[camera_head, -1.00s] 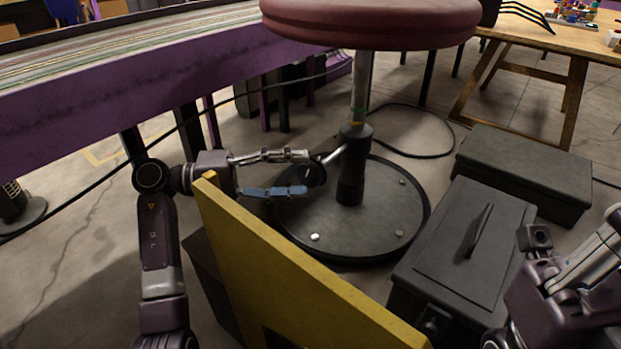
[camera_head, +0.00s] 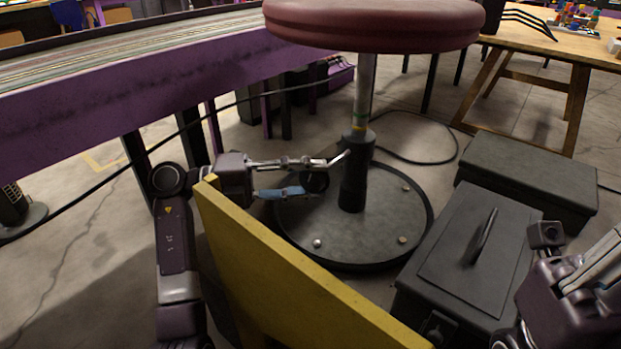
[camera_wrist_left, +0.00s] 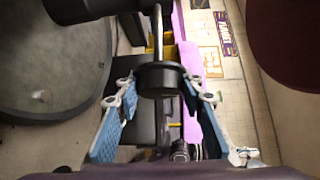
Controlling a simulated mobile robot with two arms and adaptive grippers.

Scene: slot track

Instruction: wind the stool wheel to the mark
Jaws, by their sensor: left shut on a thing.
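The stool has a round dark red seat (camera_head: 375,22), a metal post with a green and a yellow band (camera_head: 360,122), a black collar (camera_head: 355,172) and a round dark base (camera_head: 385,235). The small black wheel (camera_head: 318,183) sits on a rod at the collar's left side. My left gripper (camera_head: 312,177) is shut on the wheel, coming from the left. In the left wrist view its blue-padded fingers (camera_wrist_left: 160,102) stand on both sides of the wheel (camera_wrist_left: 160,80). The yellow band is just above the collar. My right gripper (camera_head: 545,238) is at the right edge, partly cut off; its fingers are unclear.
A yellow board (camera_head: 290,275) stands upright close in front of my left arm. Dark metal boxes (camera_head: 450,285) lie right of the base. A purple track table (camera_head: 120,115) runs behind on the left; a wooden table (camera_head: 540,57) stands at the back right. A black cable lies behind the stool.

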